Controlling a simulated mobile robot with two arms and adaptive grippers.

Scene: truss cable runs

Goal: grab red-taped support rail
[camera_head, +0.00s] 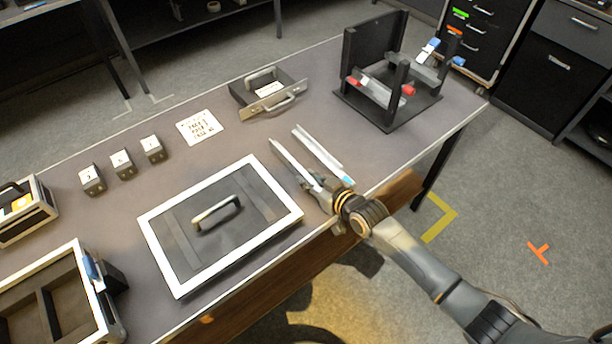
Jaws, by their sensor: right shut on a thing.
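A rail with red ends (378,90) lies across the black rack (375,28) at the far right of the table. My right gripper (318,188) is at the table's front edge, well short of that rack. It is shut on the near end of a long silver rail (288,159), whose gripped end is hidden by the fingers. A second silver rail (318,149) lies just right of it, with a blue mark at its near end. No red tape shows on either of these two. My left gripper is not in view.
A white-framed dark lid with a handle (166,236) lies left of my right gripper. A handled plate (266,114), a printed card (199,127) and several small numbered blocks (151,149) are behind it. An open divided case (84,292) stands at lower left.

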